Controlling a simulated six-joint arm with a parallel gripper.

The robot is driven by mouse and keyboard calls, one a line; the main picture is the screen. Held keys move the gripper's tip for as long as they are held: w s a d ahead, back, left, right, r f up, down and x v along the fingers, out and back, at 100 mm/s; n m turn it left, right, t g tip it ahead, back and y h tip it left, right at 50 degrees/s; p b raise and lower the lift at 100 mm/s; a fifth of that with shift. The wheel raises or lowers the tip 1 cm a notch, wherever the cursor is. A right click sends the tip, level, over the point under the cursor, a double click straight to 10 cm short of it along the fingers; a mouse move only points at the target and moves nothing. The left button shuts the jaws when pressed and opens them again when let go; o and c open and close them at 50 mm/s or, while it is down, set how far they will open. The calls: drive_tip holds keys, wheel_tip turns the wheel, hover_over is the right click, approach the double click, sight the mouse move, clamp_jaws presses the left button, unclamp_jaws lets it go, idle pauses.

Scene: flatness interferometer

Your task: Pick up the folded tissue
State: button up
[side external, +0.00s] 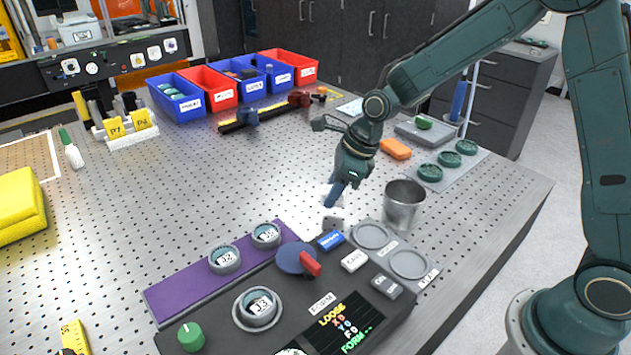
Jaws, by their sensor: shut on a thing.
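My gripper (334,200) points down over the perforated metal table, left of the grey metal cup (404,205) and behind the console. Its jaws are shut on the folded tissue (326,189), a small pale patch that shows beside the fingers. The jaws hide most of the tissue, and its pale colour blends with the bright table. I cannot tell whether it touches the table.
The dark console (300,300) with dials, switches and a lit display lies in front. A purple strip (180,297) carries round gauges. An orange block (396,149) and green discs (449,159) lie right. Coloured bins (210,88) stand behind.

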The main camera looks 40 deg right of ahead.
wheel_tip(320, 180, up, 7)
drive_tip(key=shift+r, duration=0.1)
idle(0.3)
drive_tip(key=o, duration=0.5)
drive_tip(key=c, duration=0.4)
drive_tip(key=shift+a, duration=0.25)
drive_tip(key=s+a+r+n+g, duration=0.1)
drive_tip(key=s+a+n, duration=0.2)
drive_tip(key=a, duration=0.6)
drive_tip(key=s+a+r+n+g, duration=0.1)
drive_tip(key=s+a+r+n, duration=0.1)
drive_tip(key=s+a, duration=0.3)
drive_tip(key=s+a+r+n+g+y, duration=0.1)
drive_tip(key=s+a+n, duration=0.3)
drive_tip(key=a, duration=1)
drive_tip(key=shift+s+r, duration=0.15)
drive_tip(key=shift+r, duration=0.15)
